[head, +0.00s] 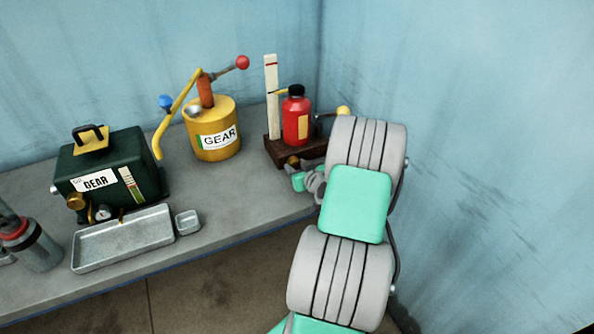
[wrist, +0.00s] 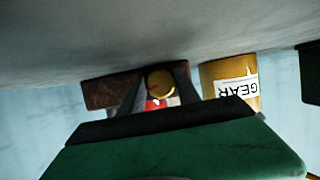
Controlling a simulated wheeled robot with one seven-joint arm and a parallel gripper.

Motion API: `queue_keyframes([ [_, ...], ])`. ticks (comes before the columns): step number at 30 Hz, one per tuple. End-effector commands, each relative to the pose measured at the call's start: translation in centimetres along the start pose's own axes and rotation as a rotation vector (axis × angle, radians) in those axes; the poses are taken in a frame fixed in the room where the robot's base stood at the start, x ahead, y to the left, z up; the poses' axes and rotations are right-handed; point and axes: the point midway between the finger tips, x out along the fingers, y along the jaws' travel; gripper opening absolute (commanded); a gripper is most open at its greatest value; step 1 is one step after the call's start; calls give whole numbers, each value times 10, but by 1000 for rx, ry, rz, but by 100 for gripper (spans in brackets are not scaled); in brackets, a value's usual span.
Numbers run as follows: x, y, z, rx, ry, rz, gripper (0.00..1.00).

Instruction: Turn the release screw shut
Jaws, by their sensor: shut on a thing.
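The release screw is a round brass knob (head: 293,160) low on the front of a dark brown base (head: 275,151). A red bottle-shaped body (head: 296,120) with a black cap and a yellow label stands on that base. My gripper (head: 304,172) reaches the base's front from the right, partly hidden by my arm. In the upside-down wrist view, the brass knob (wrist: 159,82) sits between the two dark fingers of my gripper (wrist: 161,92), which are shut on it. The brown base (wrist: 106,92) shows behind, and a bit of red body shows below the knob.
A white scale (head: 271,95) stands left of the red body. Farther left are a yellow GEAR can (head: 212,145), a dark green GEAR box (head: 112,165), a metal tray (head: 125,240) and a small dish (head: 188,222). The grey bench (head: 240,215) is clear before the can.

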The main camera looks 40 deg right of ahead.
Motion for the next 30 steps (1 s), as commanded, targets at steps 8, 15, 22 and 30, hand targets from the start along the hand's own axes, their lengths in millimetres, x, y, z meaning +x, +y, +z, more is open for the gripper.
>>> queue_keyframes([
  [8,0,-1,1,-123,0,51,0],
  [15,0,0,1,-121,-1,50,42],
  [22,0,0,0,-121,1,50,60],
  [30,-2,0,0,-121,1,51,61],
])
